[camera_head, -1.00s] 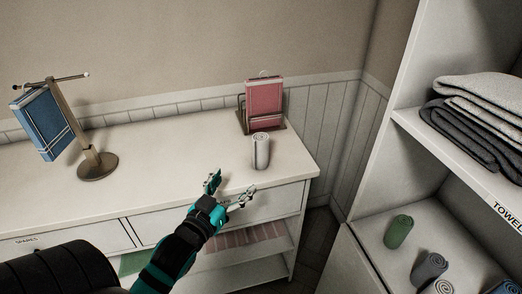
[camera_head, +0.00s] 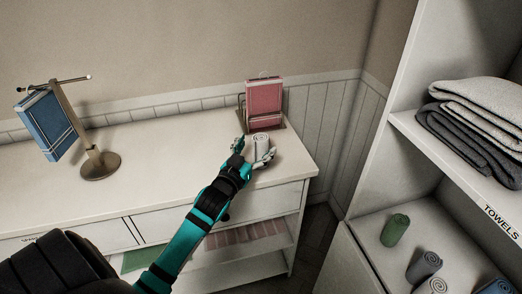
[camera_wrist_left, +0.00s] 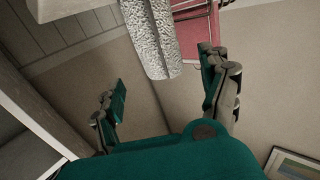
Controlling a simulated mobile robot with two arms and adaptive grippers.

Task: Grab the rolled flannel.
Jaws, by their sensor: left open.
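In the left wrist view the flannel (camera_wrist_left: 152,38) shows in the upper middle, in the gap between the open fingers (camera_wrist_left: 162,70). I cannot tell whether a finger touches it. My right gripper is not in view.
A red towel (camera_head: 264,100) in a wire holder stands close behind the flannel. A blue towel (camera_head: 46,126) hangs on a stand (camera_head: 100,163) at left. A shelf unit at right holds folded towels (camera_head: 470,125) and several rolls, including a green one (camera_head: 395,229).

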